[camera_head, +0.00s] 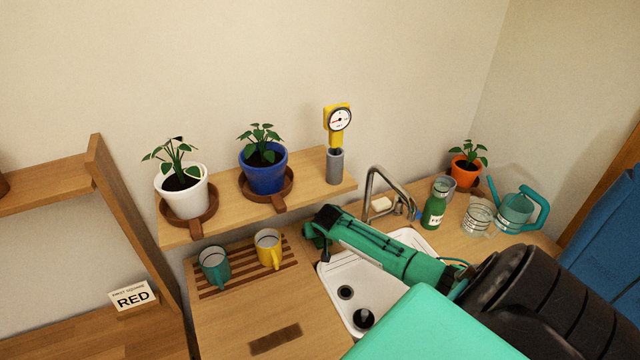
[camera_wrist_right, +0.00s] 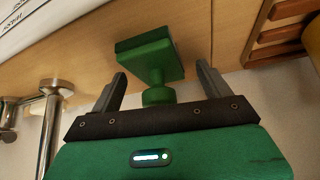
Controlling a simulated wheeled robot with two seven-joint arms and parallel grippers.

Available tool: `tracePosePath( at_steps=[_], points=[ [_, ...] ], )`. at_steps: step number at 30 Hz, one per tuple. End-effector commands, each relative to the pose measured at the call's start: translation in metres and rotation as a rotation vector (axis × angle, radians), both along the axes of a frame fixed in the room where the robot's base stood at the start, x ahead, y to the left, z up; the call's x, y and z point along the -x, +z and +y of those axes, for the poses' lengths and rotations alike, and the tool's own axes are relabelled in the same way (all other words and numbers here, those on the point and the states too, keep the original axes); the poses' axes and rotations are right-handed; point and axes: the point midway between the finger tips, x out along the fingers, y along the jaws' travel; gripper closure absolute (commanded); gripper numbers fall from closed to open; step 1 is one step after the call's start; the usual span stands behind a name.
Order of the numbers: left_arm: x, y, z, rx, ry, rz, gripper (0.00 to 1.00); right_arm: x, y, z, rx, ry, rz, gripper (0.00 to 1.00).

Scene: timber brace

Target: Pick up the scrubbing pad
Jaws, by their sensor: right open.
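The scrubbing pad (camera_wrist_right: 150,58) is a green rectangular block with a round green knob (camera_wrist_right: 158,95) on a short neck. In the right wrist view it is straight ahead of my right gripper (camera_wrist_right: 161,72). The two dark fingers are open, one on each side of the knob and neck, with gaps visible on both sides. In the head view my green right arm reaches in from the right across the sink, and its hand end is at the sink's back left corner. The arm mostly hides the pad there. My left gripper is not in view.
The white sink (camera_head: 340,300) lies under my arm, with a metal faucet (camera_head: 372,185) behind. A slatted rack (camera_head: 215,285) holds a teal mug (camera_head: 214,268) and a yellow mug (camera_head: 268,248). A wooden shelf (camera_head: 312,180) overhangs. A green bottle (camera_head: 434,208) stands to the right.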

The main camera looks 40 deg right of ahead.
Motion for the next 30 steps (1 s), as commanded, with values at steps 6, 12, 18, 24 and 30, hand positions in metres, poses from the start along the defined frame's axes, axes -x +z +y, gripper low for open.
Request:
tracePosePath(
  at_steps=[6,12,18,24,30],
  points=[
    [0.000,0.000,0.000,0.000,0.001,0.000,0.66,0.000,0.000,0.000,0.000,0.000,0.000,0.46],
    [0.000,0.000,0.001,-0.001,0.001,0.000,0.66,0.000,0.000,0.000,0.000,0.000,-0.001,0.81],
    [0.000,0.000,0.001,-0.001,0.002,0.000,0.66,0.000,0.001,0.000,0.000,0.000,-0.001,0.81],
    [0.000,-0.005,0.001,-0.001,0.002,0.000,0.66,-0.001,0.006,0.000,0.000,0.001,-0.002,0.81],
    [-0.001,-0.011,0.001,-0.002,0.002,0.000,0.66,0.014,0.010,0.008,0.000,0.001,0.001,0.81]
  ],
)
